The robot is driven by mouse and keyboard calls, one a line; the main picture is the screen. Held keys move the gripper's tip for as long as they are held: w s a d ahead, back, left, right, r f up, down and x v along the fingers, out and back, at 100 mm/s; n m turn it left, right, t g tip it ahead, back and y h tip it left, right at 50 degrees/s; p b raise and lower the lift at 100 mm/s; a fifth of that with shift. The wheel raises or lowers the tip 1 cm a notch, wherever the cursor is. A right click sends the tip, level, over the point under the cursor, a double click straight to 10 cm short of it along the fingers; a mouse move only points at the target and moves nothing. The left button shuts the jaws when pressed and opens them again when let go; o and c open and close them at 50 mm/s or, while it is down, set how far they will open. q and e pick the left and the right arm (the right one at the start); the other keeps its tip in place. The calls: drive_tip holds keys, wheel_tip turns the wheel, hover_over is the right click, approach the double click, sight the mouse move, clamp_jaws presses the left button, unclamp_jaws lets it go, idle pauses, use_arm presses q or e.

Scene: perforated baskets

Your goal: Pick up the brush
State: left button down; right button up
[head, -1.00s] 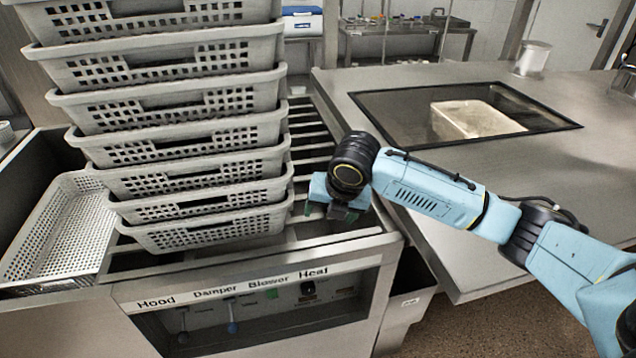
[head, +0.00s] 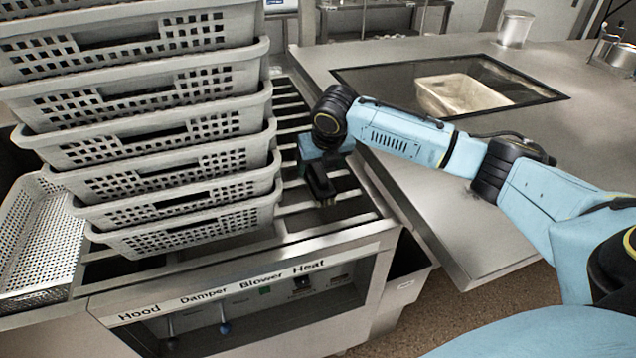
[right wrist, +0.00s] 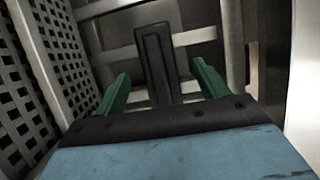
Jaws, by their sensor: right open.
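A dark, flat, bar-shaped thing, which looks like the brush (right wrist: 155,62), stands between the two green fingers of my right gripper (right wrist: 162,88) in the right wrist view. The fingers are apart, with gaps on both sides of it. In the head view my right gripper (head: 322,200) points down over the slatted metal grate, just right of the basket stack. There the dark shape at its tip cannot be clearly split into fingers and brush. The brush's far end is hidden. My left gripper is not in view.
A tall stack of grey perforated baskets (head: 185,215) stands close on the left of the gripper. The grate (head: 345,208) lies under it, above a panel with knobs. A steel counter (head: 430,215) with a sunken tub (head: 462,95) is on the right.

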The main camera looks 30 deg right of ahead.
sight(318, 170)
drive_tip(key=x, duration=0.2)
drive_tip(key=b+x, duration=0.1)
drive_tip(key=x, duration=0.1)
drive_tip(key=shift+a+f, duration=0.15)
drive_tip(key=shift+f, duration=0.3)
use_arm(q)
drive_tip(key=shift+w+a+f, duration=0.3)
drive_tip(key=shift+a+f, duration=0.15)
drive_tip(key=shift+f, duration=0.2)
